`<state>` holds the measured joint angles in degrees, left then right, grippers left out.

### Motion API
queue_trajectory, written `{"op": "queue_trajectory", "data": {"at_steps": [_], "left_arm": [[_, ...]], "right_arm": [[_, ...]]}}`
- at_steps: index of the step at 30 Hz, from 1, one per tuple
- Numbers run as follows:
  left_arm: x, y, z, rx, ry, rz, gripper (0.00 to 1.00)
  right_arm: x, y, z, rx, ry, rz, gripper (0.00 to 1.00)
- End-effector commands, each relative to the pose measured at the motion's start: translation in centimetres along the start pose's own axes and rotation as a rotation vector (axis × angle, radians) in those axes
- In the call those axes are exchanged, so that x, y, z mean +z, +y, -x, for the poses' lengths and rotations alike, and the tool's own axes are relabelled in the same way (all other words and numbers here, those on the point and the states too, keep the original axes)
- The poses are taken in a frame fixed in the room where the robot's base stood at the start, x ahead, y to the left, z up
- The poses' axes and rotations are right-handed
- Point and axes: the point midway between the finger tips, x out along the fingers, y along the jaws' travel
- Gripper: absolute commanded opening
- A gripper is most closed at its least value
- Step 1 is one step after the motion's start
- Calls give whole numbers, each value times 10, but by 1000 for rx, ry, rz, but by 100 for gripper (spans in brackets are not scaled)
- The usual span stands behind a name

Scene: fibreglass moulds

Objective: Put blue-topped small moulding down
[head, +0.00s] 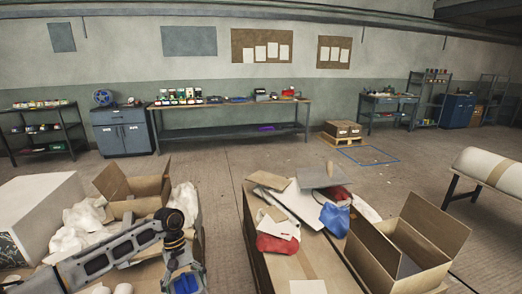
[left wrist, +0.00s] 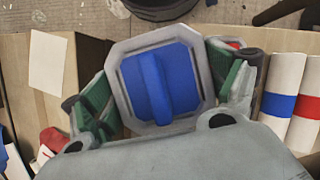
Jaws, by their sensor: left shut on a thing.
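The blue-topped small moulding (left wrist: 160,84) has a blue ribbed top inside a grey eight-sided rim. In the left wrist view it sits between the green-padded fingers of my left gripper (left wrist: 163,92), which is shut on it. In the head view my left gripper (head: 182,262) is at the bottom, left of centre, pointing down with the blue of the moulding (head: 186,284) low between its fingers. The underside of the moulding is hidden, so I cannot tell whether it touches anything. My right gripper is not in view.
A cardboard-topped surface (head: 290,268) right of the gripper holds red-and-white and blue pieces (head: 335,219) and flat panels. An open carton (head: 410,238) stands at its right. Another open carton (head: 135,190) and white lumpy pieces (head: 75,228) lie left. Banded white rolls (left wrist: 282,85) lie beside the gripper.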

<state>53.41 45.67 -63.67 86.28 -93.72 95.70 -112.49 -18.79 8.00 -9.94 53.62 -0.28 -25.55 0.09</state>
Motion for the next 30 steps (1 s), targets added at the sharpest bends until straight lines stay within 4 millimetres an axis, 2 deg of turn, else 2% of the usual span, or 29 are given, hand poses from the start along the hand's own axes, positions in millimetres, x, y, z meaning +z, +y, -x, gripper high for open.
{"op": "queue_trajectory", "data": {"at_steps": [9,15,21,30], "left_arm": [[27,2,14,-122,2,-295,57],[39,1,18,-183,0,-438,57],[44,1,19,-210,1,-504,57],[44,1,18,-213,0,-512,57]], "right_arm": [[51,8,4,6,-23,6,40],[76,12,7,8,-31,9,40],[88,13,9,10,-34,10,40],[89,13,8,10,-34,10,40]]}}
